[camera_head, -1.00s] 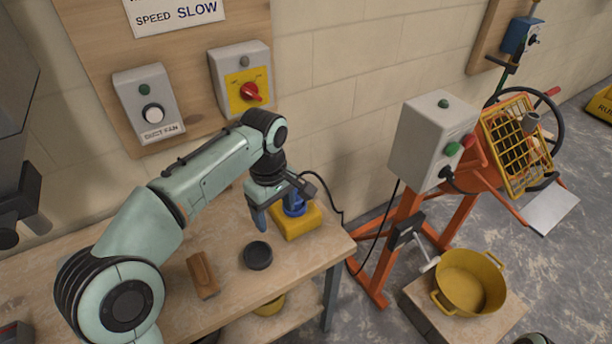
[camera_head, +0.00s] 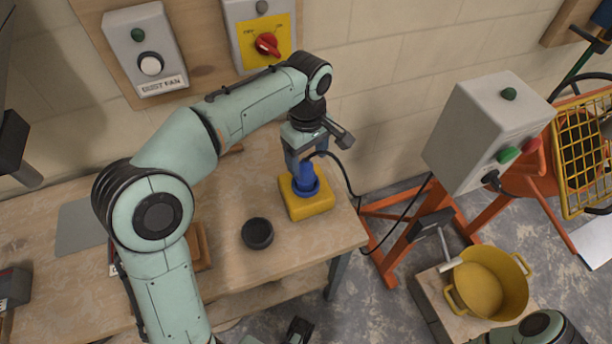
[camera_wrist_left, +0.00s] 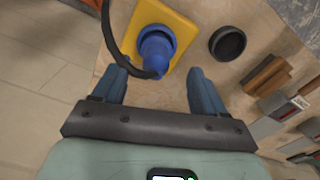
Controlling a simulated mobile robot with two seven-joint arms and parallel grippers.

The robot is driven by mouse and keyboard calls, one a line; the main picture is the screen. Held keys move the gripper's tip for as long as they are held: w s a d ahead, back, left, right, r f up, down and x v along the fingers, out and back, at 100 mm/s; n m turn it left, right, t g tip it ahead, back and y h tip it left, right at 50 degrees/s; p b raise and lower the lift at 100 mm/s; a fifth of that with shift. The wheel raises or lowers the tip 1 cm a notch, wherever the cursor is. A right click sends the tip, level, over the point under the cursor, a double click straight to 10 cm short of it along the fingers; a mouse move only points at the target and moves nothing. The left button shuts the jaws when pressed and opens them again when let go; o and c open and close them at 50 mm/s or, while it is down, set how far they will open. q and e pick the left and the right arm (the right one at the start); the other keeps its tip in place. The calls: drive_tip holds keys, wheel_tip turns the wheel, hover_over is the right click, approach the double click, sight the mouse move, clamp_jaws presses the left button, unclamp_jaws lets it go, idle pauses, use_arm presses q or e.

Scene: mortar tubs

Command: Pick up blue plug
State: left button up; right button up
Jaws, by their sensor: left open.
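The blue plug (camera_head: 306,176) stands upright in the blue socket of a yellow block (camera_head: 308,206) on the workbench. A black cable runs from the plug. My left gripper (camera_head: 307,158) is open just above the plug, and one finger hides part of the view there. In the left wrist view the plug (camera_wrist_left: 157,52) lies in line with the gap between the open fingers (camera_wrist_left: 157,80), at or just beyond the fingertips. I cannot tell whether they touch it. A dark piece at the bottom edge of the head view may be my right gripper, cut off.
A black round cup (camera_head: 257,233) stands left of the yellow block on the bench (camera_head: 240,275). A brown wooden block (camera_head: 202,246) is farther left, partly behind my arm. An orange mixer stand (camera_head: 400,225) and a yellow tub (camera_head: 490,285) are at right.

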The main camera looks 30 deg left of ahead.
sight(306, 161)
use_arm(q)
drive_tip(key=shift+w+a+f+b, duration=0.1)
drive_tip(key=shift+f+b, duration=0.05)
drive_tip(key=shift+f, duration=0.85)
drive_tip(key=shift+w+a+f+b, duration=0.15)
drive_tip(key=shift+f+b, duration=0.05)
drive_tip(key=shift+f, duration=0.8)
drive_tip(key=shift+w+a+f+b, duration=0.1)
drive_tip(key=shift+f+b, duration=0.05)
drive_tip(key=shift+f, duration=0.85)
drive_tip(key=c, duration=1.2)
